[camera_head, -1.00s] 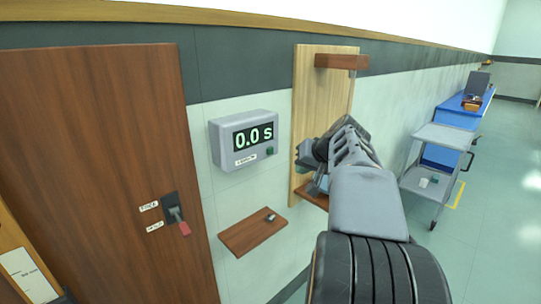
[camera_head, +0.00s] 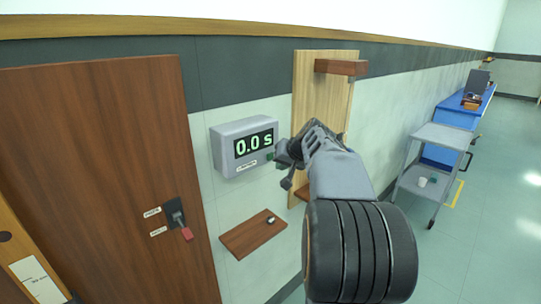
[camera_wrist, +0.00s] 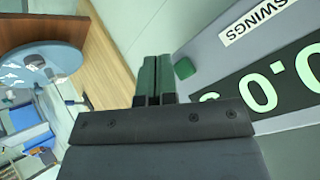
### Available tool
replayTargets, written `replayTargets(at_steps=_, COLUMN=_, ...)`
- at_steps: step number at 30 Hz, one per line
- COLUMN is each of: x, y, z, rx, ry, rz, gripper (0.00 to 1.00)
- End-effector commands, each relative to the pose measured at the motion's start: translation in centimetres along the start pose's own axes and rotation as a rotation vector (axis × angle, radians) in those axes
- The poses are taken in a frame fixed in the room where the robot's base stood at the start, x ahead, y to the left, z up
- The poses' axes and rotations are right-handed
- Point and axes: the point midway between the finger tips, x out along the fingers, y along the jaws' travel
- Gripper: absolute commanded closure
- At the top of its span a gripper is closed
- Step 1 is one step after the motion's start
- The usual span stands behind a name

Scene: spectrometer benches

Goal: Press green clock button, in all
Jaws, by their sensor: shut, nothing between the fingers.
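The grey wall clock (camera_head: 228,153) shows "0.0 s" in green digits in the head view. Its face also fills the right of the wrist view (camera_wrist: 215,50). The green button (camera_wrist: 184,68) sits on the clock's face near a label reading "SWINGS". In the head view my arm's end hides the button. My gripper (camera_wrist: 152,62) is shut and empty, with its dark green fingertips just beside the button in the wrist view. I cannot tell whether they touch the clock. In the head view my gripper (camera_head: 279,158) is at the clock's lower right corner.
A wooden board (camera_head: 308,85) with a bracket (camera_head: 341,67) stands right of the clock. A small wooden shelf (camera_head: 250,238) holding a small object (camera_head: 270,220) is below. A brown door (camera_head: 95,180) with a red-tipped lever (camera_head: 187,234) is left. A grey cart (camera_head: 440,135) stands farther right.

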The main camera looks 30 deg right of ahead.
Motion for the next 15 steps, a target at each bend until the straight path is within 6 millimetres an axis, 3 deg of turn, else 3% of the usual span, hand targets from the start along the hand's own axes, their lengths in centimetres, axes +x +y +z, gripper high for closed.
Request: replayTargets(at_steps=15, x=0.74, y=-0.50, z=-0.50, rx=0.001, ry=0.001, rz=0.000, gripper=1.00)
